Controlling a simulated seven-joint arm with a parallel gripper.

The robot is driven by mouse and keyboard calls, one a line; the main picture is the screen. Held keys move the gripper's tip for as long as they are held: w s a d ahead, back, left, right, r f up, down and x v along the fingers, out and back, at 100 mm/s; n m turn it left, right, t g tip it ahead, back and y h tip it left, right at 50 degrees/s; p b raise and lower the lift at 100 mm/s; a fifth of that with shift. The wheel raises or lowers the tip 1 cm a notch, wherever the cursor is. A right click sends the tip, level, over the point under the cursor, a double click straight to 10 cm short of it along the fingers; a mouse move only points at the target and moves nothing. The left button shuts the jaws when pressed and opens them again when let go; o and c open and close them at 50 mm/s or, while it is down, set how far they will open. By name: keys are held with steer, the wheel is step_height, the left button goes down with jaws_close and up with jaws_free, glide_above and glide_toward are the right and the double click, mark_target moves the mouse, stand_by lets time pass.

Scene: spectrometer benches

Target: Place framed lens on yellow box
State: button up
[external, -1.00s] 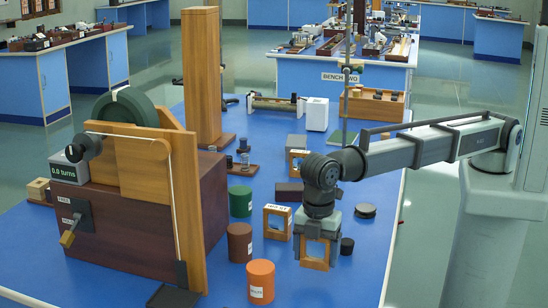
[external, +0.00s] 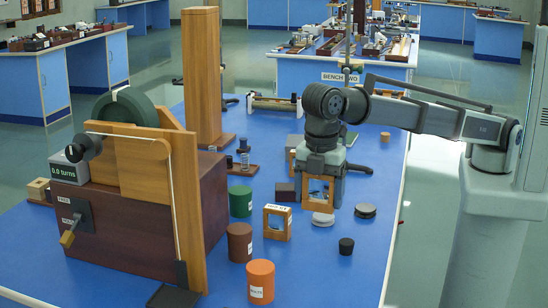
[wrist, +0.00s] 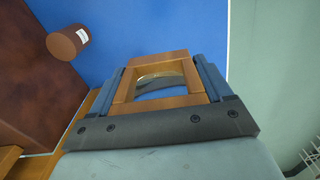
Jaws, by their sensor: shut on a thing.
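My gripper (external: 319,196) is shut on a framed lens (external: 317,182), a square wooden frame with a glass centre. In the external view it hangs upright, seemingly above the blue bench top. In the wrist view the framed lens (wrist: 183,93) sits between the two fingers of my gripper (wrist: 162,80), with the curved glass in its opening. A similar wooden frame with a white label (external: 278,237) stands on the bench to the left of my gripper. I cannot make out a plainly yellow box in either view; my arm covers part of the far bench.
Dark red (external: 239,243), orange (external: 261,282) and green (external: 240,201) cylinders stand on the left. A pale disc (external: 323,219), a grey disc (external: 365,211) and a small black cylinder (external: 346,246) lie near my gripper. A large brown box (external: 145,235) fills the left. The front right bench is clear.

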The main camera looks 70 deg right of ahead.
steer(key=r, duration=0.8)
steer(key=shift+w+d+r, duration=0.1)
steer(key=shift+w+r, duration=0.25)
steer(key=w+d, duration=0.9)
steer(key=w, duration=0.5)
steer(key=w+d, duration=0.9)
steer(key=w, duration=0.4)
steer(key=w+d+n, duration=0.1)
steer(key=w+d, duration=1.4)
steer(key=d, duration=0.3)
steer(key=shift+s+a+f, duration=0.1)
steer(key=shift+s+f, duration=0.1)
steer(key=shift+f, duration=5.15)
steer(key=shift+s+f, duration=0.15)
steer(key=shift+f, duration=5.15)
steer(key=shift+f, duration=0.15)
steer(key=o, duration=1)
